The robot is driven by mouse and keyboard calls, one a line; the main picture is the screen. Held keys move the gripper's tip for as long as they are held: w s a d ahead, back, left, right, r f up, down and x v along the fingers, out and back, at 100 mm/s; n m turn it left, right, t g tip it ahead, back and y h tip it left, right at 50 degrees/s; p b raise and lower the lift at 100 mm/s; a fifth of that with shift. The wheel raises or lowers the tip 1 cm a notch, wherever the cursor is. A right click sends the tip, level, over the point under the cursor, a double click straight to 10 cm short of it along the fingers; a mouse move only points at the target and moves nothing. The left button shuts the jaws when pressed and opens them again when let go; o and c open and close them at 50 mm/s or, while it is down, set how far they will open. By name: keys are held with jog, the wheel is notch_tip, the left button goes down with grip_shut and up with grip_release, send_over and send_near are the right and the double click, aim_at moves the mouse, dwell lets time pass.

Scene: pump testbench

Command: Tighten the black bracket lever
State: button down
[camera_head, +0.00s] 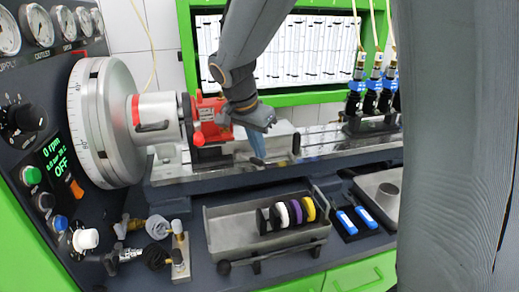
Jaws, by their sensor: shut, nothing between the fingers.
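My gripper (258,155) points down over the metal rail bed in the middle of the picture, just right of the red pump mount (207,121). Its bluish fingers look closed together, with nothing visible between them. A small upright black lever (296,144) stands on the bed a little right of the fingers, apart from them. Another black upright part (187,118) sits between the red mount and the silver coupling. I cannot tell for sure which is the bracket lever. My wrist hides part of the red mount and the bed behind it.
A large graduated dial wheel (100,122) and control panel (40,185) stand at the left. A grey tray (225,232) with coloured rings (296,212) lies in front. Blue-black injectors (371,98) stand at the back right. Blue tools (357,218) lie right of the tray.

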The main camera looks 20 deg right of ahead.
aim_at(235, 155)
jog(key=shift+s, duration=0.1)
jog(key=shift+s+a+f+m+g+h+b, duration=0.15)
jog(key=shift+s+a+m+g+b, duration=0.1)
jog(key=shift+a+m+b, duration=0.4)
jog(key=shift+s+a+r+m+g+h+b, duration=0.15)
jog(key=shift+s+a+m+g+b, duration=0.15)
jog(key=shift+m, duration=0.65)
jog(key=shift+s+a+m+g, duration=0.1)
jog(key=shift+a+m+g, duration=0.3)
jog(key=shift+a+m, duration=0.6)
jog(key=shift+s+a+m+g, duration=0.1)
jog(key=shift+a+m+g, duration=0.4)
jog(key=shift+m, duration=0.9)
jog(key=shift+s+a+m+g, duration=0.1)
jog(key=shift+a+m+g, duration=0.15)
jog(key=shift+a+m, duration=0.85)
jog(key=shift+d, duration=0.1)
